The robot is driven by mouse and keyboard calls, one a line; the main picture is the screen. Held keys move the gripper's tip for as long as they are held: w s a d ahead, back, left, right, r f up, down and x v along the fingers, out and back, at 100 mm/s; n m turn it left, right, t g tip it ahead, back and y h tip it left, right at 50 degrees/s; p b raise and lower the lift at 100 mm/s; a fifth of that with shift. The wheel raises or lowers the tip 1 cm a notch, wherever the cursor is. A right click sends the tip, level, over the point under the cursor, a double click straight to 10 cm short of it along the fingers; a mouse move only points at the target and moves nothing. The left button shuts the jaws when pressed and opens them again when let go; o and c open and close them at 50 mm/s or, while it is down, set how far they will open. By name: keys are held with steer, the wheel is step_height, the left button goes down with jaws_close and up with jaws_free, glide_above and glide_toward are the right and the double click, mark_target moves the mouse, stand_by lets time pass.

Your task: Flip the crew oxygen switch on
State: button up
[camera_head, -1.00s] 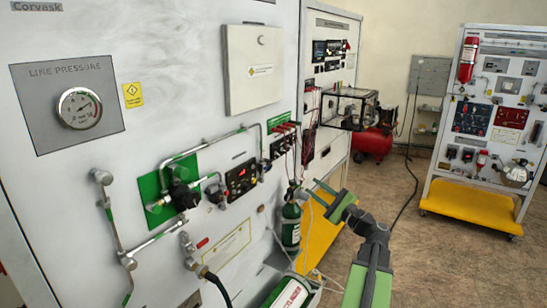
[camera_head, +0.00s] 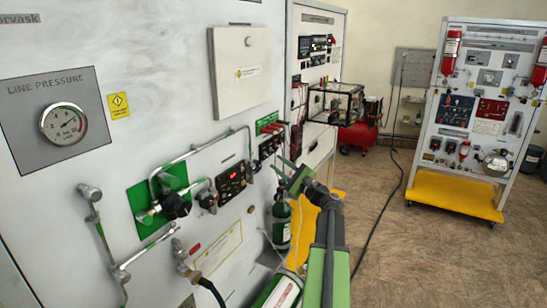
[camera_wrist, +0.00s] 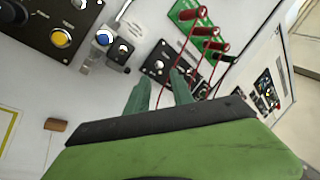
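My gripper (camera_head: 284,172) is open and empty, in front of the trainer panel (camera_head: 110,145). In the wrist view my gripper (camera_wrist: 160,83) shows two green fingers apart, pointing at a row of small black switch plates. One switch plate (camera_wrist: 155,66) is just beyond the fingertips; the fingers hide part of this row. Another small black switch (camera_wrist: 122,50) sits to its left, beside a blue button (camera_wrist: 103,38). The row of black plates (camera_head: 267,148) also shows in the head view. Labels are too small to read, so I cannot tell which is the crew oxygen switch.
Red plugs with red leads (camera_wrist: 210,32) stick out from a green plate right of the switches. A black control box with a yellow button (camera_wrist: 60,36) is at left. A green cylinder (camera_head: 281,222) stands below. Open floor (camera_head: 385,255) lies to the right.

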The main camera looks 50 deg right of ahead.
steer(key=x, duration=0.3)
steer(key=shift+w, duration=0.2)
jaws_close()
